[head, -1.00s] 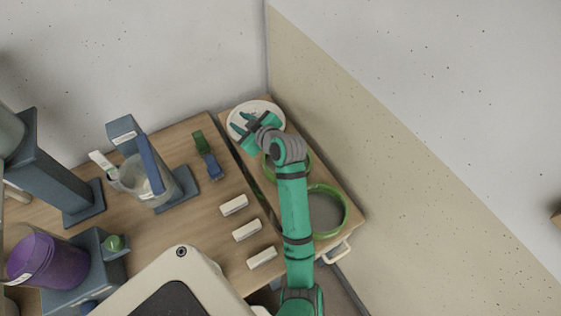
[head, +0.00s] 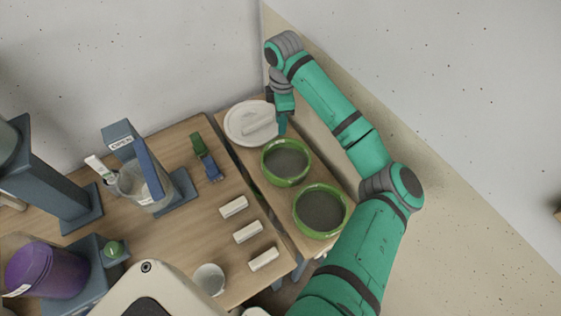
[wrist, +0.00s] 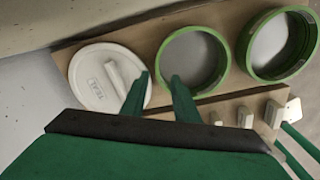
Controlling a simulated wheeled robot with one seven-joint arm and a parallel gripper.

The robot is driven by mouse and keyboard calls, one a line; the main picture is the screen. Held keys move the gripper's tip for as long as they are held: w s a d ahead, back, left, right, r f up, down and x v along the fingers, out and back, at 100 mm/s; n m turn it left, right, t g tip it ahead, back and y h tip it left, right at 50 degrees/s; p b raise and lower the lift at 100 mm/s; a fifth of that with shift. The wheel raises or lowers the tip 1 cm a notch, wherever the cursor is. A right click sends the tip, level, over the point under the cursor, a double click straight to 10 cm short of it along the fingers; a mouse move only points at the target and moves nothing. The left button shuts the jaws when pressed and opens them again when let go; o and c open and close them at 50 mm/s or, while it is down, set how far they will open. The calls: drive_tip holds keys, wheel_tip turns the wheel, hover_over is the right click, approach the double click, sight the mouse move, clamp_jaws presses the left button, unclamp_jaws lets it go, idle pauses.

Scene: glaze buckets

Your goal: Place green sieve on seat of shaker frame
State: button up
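Two green sieves with grey mesh stand on a narrow wooden board at the right of the table. The farther sieve (head: 286,160) is beside a white lid, and the nearer sieve (head: 320,210) is closer to me. Both show in the wrist view, the farther one (wrist: 194,58) and the nearer one (wrist: 277,45). My gripper (head: 282,130) points down over the gap between lid and farther sieve. In the wrist view its fingers (wrist: 160,92) are apart with nothing between them. Several blue-grey stands are at the left; I cannot tell which is the shaker frame.
The white lid (head: 250,123) reads TEAL in the wrist view. Blue-grey stands hold a clear bucket (head: 145,183) and a purple bucket (head: 45,270). White blocks (head: 248,232), a green-blue tool (head: 206,157) and a white cup (head: 209,279) are on the table. A wall bounds the right.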

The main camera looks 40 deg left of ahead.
sight(282, 140)
drive_tip(key=f, duration=1)
drive_tip(key=shift+w+d+f, duration=0.1)
drive_tip(key=shift+w+f, duration=0.2)
clamp_jaws()
